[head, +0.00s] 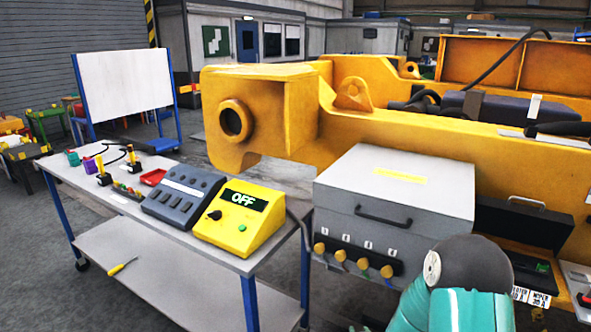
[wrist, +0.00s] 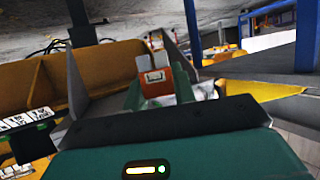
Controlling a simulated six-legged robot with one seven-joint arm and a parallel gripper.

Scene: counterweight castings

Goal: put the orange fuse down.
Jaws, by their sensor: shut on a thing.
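The orange fuse (wrist: 150,63) shows in the wrist view, upright, with a pale label on its face. My gripper (wrist: 157,88) is shut on it, with green finger pads on either side. The fuse's lower end is hidden by the gripper. In the head view my teal and dark arm hides the gripper, and I cannot see the fuse there. An open black fuse box (head: 520,225) with labels reading HEATER and WIPER 20 A is just right of my arm. Labels (wrist: 22,120) and a green piece (wrist: 42,127) show at the left of the wrist view.
A grey case (head: 395,190) with yellow knobs stands left of my arm, against the large yellow casting (head: 270,100). A workbench (head: 105,205) carries a yellow OFF box (head: 238,218), a grey switch panel (head: 183,194) and a red tray (head: 153,177). A screwdriver (head: 122,267) lies on its lower shelf.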

